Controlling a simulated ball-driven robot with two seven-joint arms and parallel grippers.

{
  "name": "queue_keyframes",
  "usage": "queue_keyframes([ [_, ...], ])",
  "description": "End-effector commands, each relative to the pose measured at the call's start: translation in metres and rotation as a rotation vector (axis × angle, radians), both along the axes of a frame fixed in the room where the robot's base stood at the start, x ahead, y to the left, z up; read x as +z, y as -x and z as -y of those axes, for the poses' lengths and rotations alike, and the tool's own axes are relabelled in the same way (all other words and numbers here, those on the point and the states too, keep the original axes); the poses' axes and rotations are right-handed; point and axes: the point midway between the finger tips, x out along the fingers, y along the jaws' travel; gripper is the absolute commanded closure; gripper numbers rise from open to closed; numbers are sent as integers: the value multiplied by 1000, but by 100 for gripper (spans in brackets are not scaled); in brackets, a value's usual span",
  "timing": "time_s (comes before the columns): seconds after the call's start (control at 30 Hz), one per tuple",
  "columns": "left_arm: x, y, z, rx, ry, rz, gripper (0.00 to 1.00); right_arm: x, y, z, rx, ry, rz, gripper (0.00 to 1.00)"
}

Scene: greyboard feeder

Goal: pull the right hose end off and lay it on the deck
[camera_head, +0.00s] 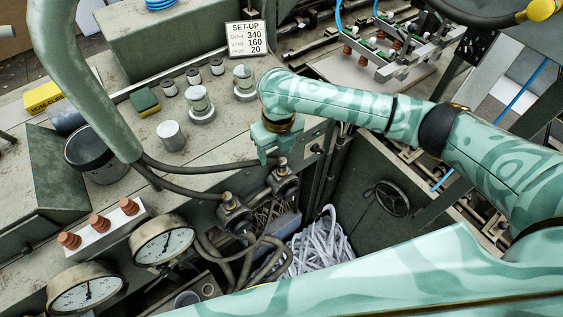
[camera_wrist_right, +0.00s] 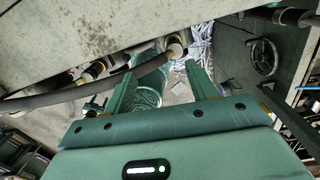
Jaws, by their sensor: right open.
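Two dark hoses run to brass-and-dark fittings on the bench's front face. The right hose end (camera_head: 281,163) sits at the right fitting (camera_head: 284,184). My right gripper (camera_head: 276,153) points down over it, open. In the right wrist view, the open fingers (camera_wrist_right: 160,82) stand either side of the right hose end (camera_wrist_right: 174,51), which lies between or just beyond the tips; contact cannot be told. The left hose end (camera_head: 228,198) is at the left fitting (camera_head: 236,215). The deck (camera_head: 225,140) is the worn grey bench top. My left gripper is not in view.
Metal cylinders (camera_head: 198,103), a green-and-yellow block (camera_head: 145,102) and a black pot (camera_head: 95,155) stand on the deck. Gauges (camera_head: 163,240) are at the front left. A bin of white strips (camera_head: 322,245) stands below. Clear deck lies between the cylinders and front edge.

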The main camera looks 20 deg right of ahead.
Motion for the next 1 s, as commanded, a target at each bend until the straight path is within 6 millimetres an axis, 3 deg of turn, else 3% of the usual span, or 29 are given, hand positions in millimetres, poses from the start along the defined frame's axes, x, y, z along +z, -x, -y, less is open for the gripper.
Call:
queue_keyframes([
  [0.2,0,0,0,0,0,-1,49,10,-13,20,89,46,-31,43],
  [0.57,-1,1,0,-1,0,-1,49,10,-13,20,92,45,-31,43],
  [0.77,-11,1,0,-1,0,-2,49,1,-13,20,91,45,-30,43],
  [1.0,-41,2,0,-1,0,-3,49,-24,-13,20,91,45,-30,43],
])
